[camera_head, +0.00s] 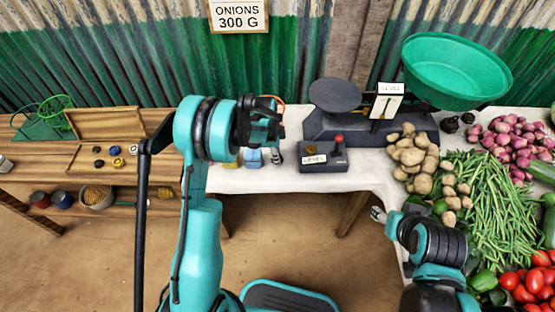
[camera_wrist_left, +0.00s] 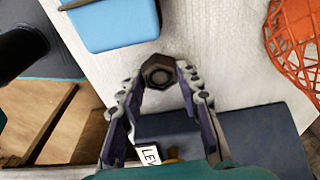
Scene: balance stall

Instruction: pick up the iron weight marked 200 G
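A dark hexagonal iron weight (camera_wrist_left: 158,72) with a round centre stands on the white cloth in the left wrist view. Its marking cannot be read. My left gripper (camera_wrist_left: 160,88) is open, its two fingers spread either side of the weight's near edge; I cannot tell whether they touch it. In the head view my left gripper (camera_head: 275,154) reaches down over the cloth, and its wrist hides most of that spot. My right gripper (camera_head: 378,215) shows only as a small tip at the table's front edge, so its opening cannot be told.
A blue container (camera_wrist_left: 115,22) and an orange net (camera_wrist_left: 295,40) lie close to the weight. A dark box with a label (camera_head: 335,160) is to the right, before the balance (camera_head: 335,95). Potatoes (camera_head: 412,155) and beans (camera_head: 485,200) crowd the right side.

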